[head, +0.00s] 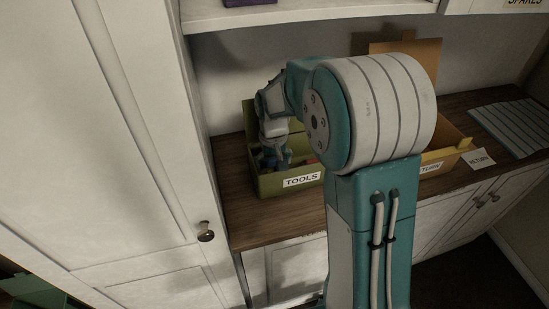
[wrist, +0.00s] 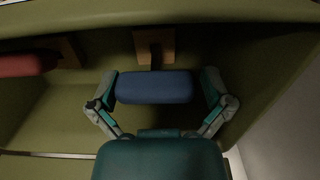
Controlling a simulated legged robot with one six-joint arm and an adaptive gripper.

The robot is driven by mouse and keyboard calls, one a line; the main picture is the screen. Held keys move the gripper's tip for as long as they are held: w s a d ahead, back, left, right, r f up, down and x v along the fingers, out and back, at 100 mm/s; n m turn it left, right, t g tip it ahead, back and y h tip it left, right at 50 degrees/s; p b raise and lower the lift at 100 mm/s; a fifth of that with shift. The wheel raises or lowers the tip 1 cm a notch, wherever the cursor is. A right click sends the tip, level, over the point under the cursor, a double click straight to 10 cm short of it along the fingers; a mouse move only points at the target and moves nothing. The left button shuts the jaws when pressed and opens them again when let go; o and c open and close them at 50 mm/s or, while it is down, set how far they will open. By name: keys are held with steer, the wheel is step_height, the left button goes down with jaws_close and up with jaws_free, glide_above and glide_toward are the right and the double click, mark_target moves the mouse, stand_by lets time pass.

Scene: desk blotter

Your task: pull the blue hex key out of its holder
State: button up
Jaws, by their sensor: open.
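The blue hex key (wrist: 154,88) shows in the wrist view as a rounded blue handle lying across the picture. A short dark shank joins it to a wooden holder block (wrist: 147,40) on the green wall behind. My gripper (wrist: 158,88) is open, with one finger at each end of the blue handle. The fingers look very close to the handle; I cannot tell whether they touch it. In the head view my gripper (head: 273,155) reaches down into the green toolbox (head: 290,183) labelled TOOLS, and my arm hides much of the box.
A red handle (wrist: 27,63) sits left of the blue one, by another wooden block (wrist: 67,49). A cabinet door (head: 100,140) stands close on the left.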

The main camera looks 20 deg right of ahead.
mark_target(275, 157)
steer(key=shift+d, duration=0.35)
steer(key=c, duration=0.9)
steer(key=shift+a+r, duration=0.1)
steer(key=shift+r, duration=2.95)
steer(key=shift+r, duration=0.1)
steer(key=shift+r, duration=1.4)
